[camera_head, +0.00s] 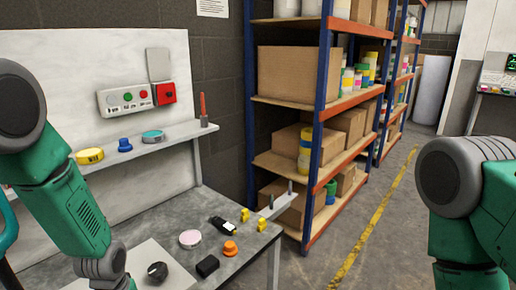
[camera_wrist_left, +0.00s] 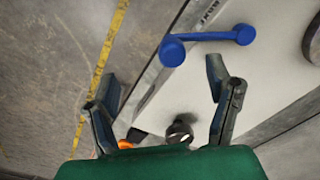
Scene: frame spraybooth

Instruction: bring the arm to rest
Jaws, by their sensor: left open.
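My left arm (camera_head: 68,205) comes in from the left in the head view, green with grey joints, bent down over the near left part of the workbench; its gripper is cut off there. In the left wrist view my left gripper (camera_wrist_left: 162,72) is open, its two dark fingers wide apart with nothing held between them. My right arm (camera_head: 450,185) shows at the right edge of the head view, over the floor side. Its gripper is out of the picture.
The grey bench (camera_head: 215,225) holds a dark knob (camera_head: 157,270), an orange knob (camera_head: 230,248), a black block (camera_head: 207,266) and a pink disc (camera_head: 190,238). A blue handle (camera_wrist_left: 210,37) lies beyond my left fingers. Shelving (camera_head: 325,70) stands behind; floor right of it is open.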

